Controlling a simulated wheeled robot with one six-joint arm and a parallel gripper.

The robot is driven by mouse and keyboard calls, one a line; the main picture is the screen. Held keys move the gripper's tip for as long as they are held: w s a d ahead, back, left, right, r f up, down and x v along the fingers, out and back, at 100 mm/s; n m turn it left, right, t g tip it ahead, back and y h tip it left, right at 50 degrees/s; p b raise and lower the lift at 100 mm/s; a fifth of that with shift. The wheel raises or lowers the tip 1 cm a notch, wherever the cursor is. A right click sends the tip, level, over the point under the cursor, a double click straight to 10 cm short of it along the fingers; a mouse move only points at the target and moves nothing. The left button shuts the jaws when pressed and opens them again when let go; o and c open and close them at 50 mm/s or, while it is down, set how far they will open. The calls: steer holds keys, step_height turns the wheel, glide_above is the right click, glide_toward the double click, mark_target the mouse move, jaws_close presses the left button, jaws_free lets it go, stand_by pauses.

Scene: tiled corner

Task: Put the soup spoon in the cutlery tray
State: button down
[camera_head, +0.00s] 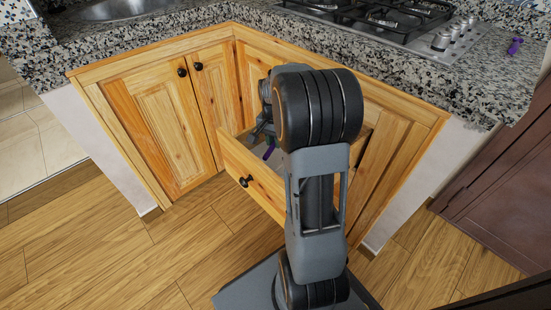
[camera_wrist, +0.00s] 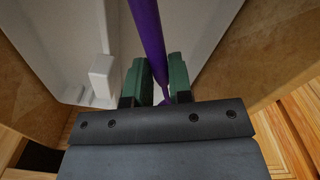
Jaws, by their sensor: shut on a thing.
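My gripper (camera_wrist: 160,82) is shut on the purple soup spoon (camera_wrist: 149,35), with its green fingers on either side of the handle. The spoon's far end runs out of the top of the wrist view. Behind it lies the white cutlery tray (camera_wrist: 48,45), with a raised notch at left. In the head view, a bit of the purple spoon (camera_head: 269,152) shows inside the open drawer, below my gripper. My arm hides much of the drawer. I cannot tell whether the spoon touches the tray.
The wooden drawer (camera_head: 246,178) is pulled out from the corner cabinets, and its walls flank the tray. A granite counter (camera_head: 440,85) runs above, with a gas hob (camera_head: 390,25) and a small purple object (camera_head: 515,45) on it. The wooden floor at left is clear.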

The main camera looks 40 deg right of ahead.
mark_target(275, 160)
steer(key=shift+f+b, duration=1.3)
steer(key=shift+f, duration=2.2)
steer(key=shift+f, duration=0.15)
steer(key=c, duration=1)
jaws_free()
step_height(275, 160, up, 12)
steer(key=p, duration=0.5)
steer(key=shift+w+a+r, duration=0.1)
steer(key=shift+w+r, duration=0.05)
steer(key=shift+r, duration=0.05)
